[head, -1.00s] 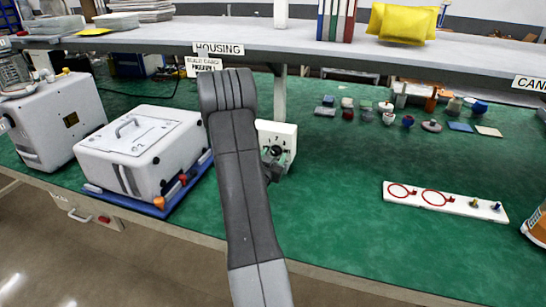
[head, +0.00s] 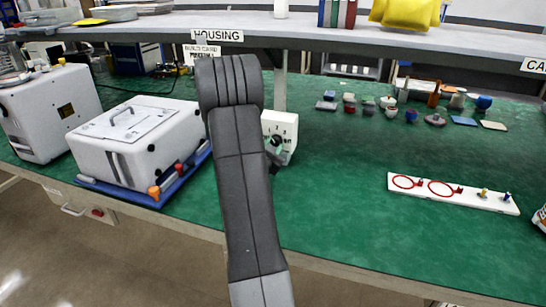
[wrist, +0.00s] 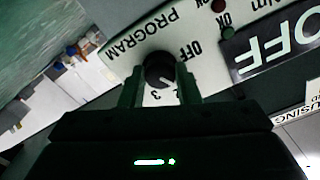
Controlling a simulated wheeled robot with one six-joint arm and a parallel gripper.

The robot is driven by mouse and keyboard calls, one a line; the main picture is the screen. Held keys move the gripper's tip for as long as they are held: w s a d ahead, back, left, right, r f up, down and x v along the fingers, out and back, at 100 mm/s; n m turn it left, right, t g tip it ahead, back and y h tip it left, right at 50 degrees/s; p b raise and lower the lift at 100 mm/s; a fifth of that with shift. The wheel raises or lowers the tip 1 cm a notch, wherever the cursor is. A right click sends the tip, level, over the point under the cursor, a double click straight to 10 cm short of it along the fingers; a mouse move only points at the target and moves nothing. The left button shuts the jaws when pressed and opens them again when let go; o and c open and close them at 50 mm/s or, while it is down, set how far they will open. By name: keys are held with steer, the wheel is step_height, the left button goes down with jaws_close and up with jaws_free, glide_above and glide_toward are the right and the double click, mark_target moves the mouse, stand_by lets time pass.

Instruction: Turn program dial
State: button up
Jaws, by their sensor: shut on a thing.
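The program dial is a round black knob (wrist: 159,70) with a white pointer mark, set in a pale panel (wrist: 118,50). The panel carries the word PROGRAM, OFF, and numbers around the knob, of which 3 is readable. In the wrist view my gripper (wrist: 160,85) has one finger on each side of the knob and is shut on it. In the head view the panel is the white box (head: 284,128) on the green table, its left part hidden behind my arm. My gripper is mostly hidden there, with a dark part showing at the knob.
A white housing (head: 135,145) sits on a blue tray (head: 172,188) to the left. A white board with red rings (head: 452,193) lies at the right. Small parts stand at the back right. A shelf (head: 330,38) spans above the table.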

steer(key=m+b, duration=0.3)
steer(key=b, duration=0.2)
steer(key=m+b, duration=0.2)
steer(key=b, duration=0.1)
steer(key=shift+f+m, duration=0.25)
steer(key=shift+m, duration=0.05)
steer(key=m+b, duration=0.6)
steer(key=b, duration=0.1)
steer(key=shift+r, duration=0.15)
steer(key=m+b, duration=0.6)
steer(key=shift+r+m, duration=0.1)
steer(key=shift+m, duration=0.3)
steer(key=m+b, duration=0.3)
steer(key=m, duration=0.2)
steer(key=shift+r, duration=0.15)
steer(key=o, duration=1)
steer(key=shift+c, duration=0.2)
